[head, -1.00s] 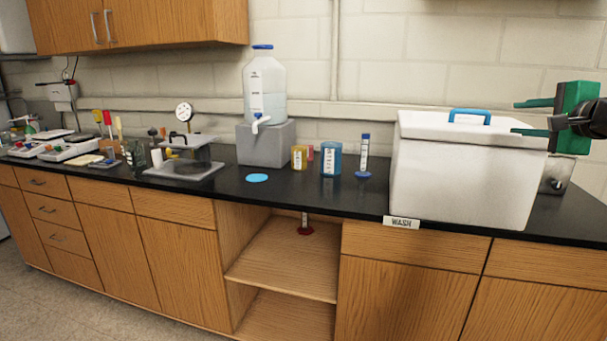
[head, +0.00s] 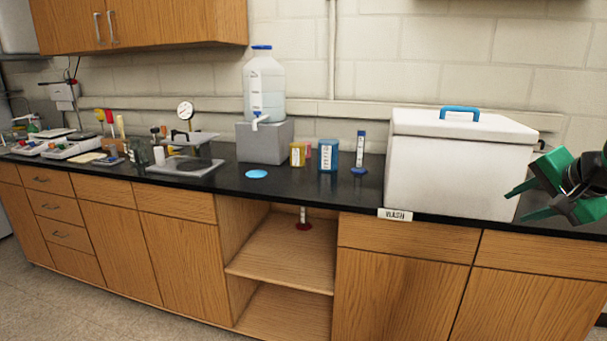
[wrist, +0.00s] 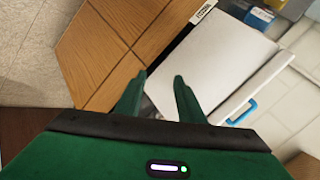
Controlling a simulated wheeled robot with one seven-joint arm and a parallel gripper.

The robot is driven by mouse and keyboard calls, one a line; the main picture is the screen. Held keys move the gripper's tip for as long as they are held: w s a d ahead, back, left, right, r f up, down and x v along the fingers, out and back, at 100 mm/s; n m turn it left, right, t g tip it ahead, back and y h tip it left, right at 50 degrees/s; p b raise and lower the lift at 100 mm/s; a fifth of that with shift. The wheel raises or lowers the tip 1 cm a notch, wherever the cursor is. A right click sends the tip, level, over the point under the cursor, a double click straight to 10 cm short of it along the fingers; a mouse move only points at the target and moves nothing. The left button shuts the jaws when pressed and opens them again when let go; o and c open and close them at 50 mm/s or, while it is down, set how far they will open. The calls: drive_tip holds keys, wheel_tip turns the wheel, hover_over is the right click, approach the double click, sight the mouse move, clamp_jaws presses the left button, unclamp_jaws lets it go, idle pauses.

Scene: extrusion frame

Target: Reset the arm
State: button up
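My gripper (head: 514,204) is green and shows at the right edge of the head view, in front of and to the right of the white box. Its two fingers are apart with nothing between them. In the wrist view the open fingers (wrist: 160,95) point toward the cabinet fronts and the white box, touching neither as far as I can see.
The white box (head: 440,165) with a blue handle stands on the black counter (head: 300,195), a WASH label (head: 395,214) at its front edge. Left of it stand a graduated cylinder (head: 360,150), a blue jar (head: 328,156) and a water carboy (head: 264,90). An open shelf (head: 285,250) lies below.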

drive_tip(key=s+a+f+n+g, duration=0.2)
drive_tip(key=s+f, duration=0.3)
drive_tip(key=s, duration=0.4)
drive_tip(key=s+a+f+n+g, duration=0.2)
drive_tip(key=s+f+g, duration=0.2)
drive_tip(key=s, duration=0.5)
drive_tip(key=s+a+f+n+g+y, duration=0.1)
drive_tip(key=s+f+n+g, duration=0.2)
drive_tip(key=s+f, duration=0.3)
drive_tip(key=s, duration=0.2)
drive_tip(key=shift+s+a+f+g, duration=0.35)
drive_tip(key=shift+s+a+g, duration=0.05)
drive_tip(key=shift+w+f, duration=0.25)
drive_tip(key=shift+w, duration=0.4)
